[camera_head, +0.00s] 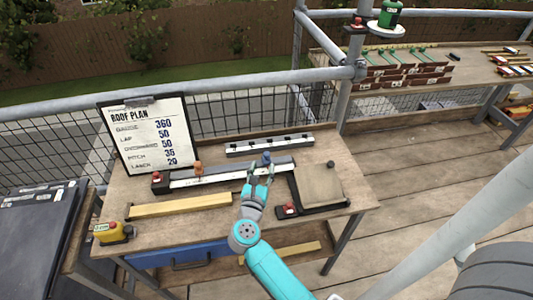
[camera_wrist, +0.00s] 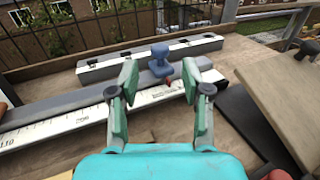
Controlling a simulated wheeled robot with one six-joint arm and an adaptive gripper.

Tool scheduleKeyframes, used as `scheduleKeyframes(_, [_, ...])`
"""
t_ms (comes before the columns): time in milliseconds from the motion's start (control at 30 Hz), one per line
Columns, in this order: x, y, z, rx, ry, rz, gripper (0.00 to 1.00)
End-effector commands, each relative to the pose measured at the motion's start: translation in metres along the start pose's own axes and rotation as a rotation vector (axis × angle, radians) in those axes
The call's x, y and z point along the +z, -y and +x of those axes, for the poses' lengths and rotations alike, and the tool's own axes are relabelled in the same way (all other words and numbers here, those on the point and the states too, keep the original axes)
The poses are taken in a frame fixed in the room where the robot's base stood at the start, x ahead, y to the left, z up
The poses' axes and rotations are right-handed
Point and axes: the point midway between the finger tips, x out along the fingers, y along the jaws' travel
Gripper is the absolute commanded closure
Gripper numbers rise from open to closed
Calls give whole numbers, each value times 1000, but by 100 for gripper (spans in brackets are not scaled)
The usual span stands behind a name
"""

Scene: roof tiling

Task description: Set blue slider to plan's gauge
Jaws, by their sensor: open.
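The blue slider (camera_head: 267,158) sits on the gauge rail (camera_head: 225,172), toward its right end. In the wrist view the blue slider (camera_wrist: 160,62) has a rounded knob and a small red pointer at its base over the white scale (camera_wrist: 70,135). My gripper (camera_head: 260,172) is open; in the wrist view its fingertips (camera_wrist: 160,82) stand apart on either side of the slider, on the near side. Contact cannot be told. The roof plan board (camera_head: 148,135) stands at the table's back left and reads gauge 360, lap 50, overhang 50, pitch 35.
A grey bar with dark slots (camera_head: 268,146) lies behind. A dark-edged board (camera_head: 318,185) is at right, a wooden batten (camera_head: 180,206) in front and a yellow tape measure (camera_head: 112,232) at the left corner.

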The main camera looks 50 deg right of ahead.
Motion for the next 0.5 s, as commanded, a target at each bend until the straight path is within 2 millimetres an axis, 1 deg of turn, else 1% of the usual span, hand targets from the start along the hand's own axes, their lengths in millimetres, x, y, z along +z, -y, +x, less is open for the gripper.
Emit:
scheduleKeyframes(33, [1, 1, 11, -4, 1, 1, 52])
scheduleKeyframes(200, [1, 1, 41, -4, 1, -1, 52])
scheduleKeyframes(333, [1, 1, 59, -2, 1, -1, 52])
scheduleKeyframes(500, [1, 0, 72, -1, 2, -2, 52])
